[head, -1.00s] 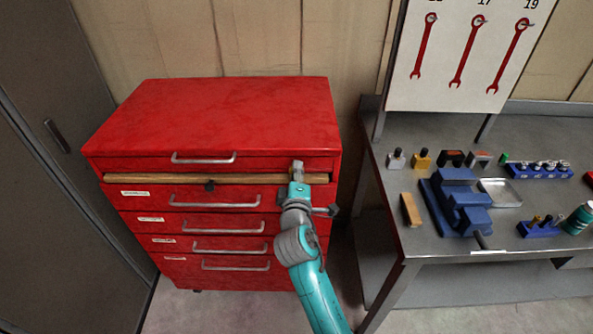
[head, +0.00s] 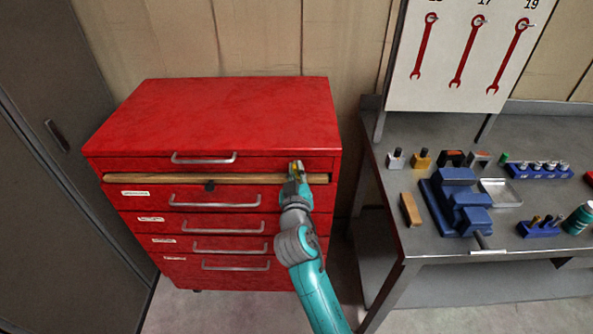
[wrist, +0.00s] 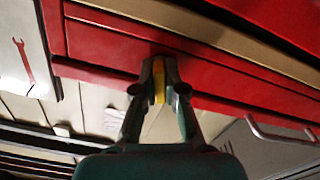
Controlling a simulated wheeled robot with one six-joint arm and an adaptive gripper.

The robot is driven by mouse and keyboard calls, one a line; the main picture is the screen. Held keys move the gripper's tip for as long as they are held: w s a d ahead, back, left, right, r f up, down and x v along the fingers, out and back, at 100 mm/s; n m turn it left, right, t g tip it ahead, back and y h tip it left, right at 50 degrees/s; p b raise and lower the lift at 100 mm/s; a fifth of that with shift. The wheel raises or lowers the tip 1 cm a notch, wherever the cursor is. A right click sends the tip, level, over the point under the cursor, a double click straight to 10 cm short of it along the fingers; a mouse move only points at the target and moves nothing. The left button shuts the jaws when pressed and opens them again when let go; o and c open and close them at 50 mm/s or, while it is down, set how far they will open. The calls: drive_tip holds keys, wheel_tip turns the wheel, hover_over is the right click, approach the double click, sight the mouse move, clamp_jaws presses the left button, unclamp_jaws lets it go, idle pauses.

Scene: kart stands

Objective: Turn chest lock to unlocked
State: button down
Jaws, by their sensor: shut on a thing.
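The red tool chest (head: 220,115) stands left of centre in the head view. My gripper (head: 296,168) is at the right end of its top drawer front (head: 262,164). In the wrist view my gripper (wrist: 165,72) is shut on a small yellow piece (wrist: 159,82), which I take to be the chest lock's key or knob. The fingers hide most of it and the lock face behind it, so its marking cannot be read. The red drawer front (wrist: 225,110) lies right at the fingertips.
A wooden strip (head: 240,180) runs across the chest below the top drawer, with several handled drawers under it. A steel workbench (head: 405,240) with a blue vise (head: 455,200) stands to the right. A wrench board (head: 450,90) hangs above it.

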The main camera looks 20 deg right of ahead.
drive_tip(key=shift+f+m, duration=0.1)
drive_tip(key=shift+m, duration=1.9)
drive_tip(key=c, duration=1.5)
unclamp_jaws()
drive_tip(key=v, duration=1.2)
